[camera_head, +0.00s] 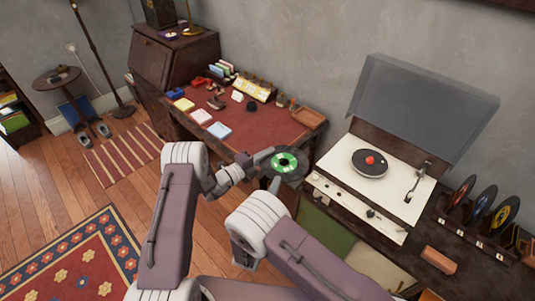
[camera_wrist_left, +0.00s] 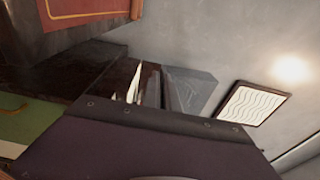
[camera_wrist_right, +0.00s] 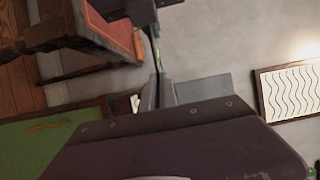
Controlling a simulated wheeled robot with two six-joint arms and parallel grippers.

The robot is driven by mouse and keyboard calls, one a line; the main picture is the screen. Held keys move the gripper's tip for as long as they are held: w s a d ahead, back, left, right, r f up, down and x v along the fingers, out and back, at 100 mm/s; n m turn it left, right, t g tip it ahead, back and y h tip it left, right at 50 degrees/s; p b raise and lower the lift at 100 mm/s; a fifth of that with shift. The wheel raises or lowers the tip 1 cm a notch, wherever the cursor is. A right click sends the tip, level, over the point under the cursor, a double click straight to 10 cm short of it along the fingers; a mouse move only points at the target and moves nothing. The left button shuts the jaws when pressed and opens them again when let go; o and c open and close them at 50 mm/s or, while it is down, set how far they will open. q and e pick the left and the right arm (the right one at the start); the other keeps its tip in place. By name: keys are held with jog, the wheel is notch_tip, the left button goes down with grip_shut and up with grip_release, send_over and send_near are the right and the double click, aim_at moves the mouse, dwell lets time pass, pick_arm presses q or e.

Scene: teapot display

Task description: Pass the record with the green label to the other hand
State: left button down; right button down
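The record with the green label (camera_head: 285,162) is held up in the air near the right end of the desk, in front of the record player. My left gripper (camera_head: 266,158) is shut on its left edge. My right gripper (camera_head: 276,183) is at its lower edge. In the right wrist view the record (camera_wrist_right: 156,48) shows nearly edge-on, a thin line running down to the right gripper's fingers (camera_wrist_right: 160,92). Whether those fingers are closed on it is not clear. In the left wrist view the fingers (camera_wrist_left: 152,88) are dark and the record is hard to make out.
The record player (camera_head: 396,190) stands at the right with its lid up and a red-labelled record (camera_head: 369,162) on it. Several records stand in a rack (camera_head: 470,238) at the far right. The desk (camera_head: 258,118) behind my grippers holds small items.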

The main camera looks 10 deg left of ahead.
dwell(0.5)
jog(key=c, duration=1.6)
grip_release()
jog(key=shift+o, duration=0.2)
jog(key=shift+d, duration=0.15)
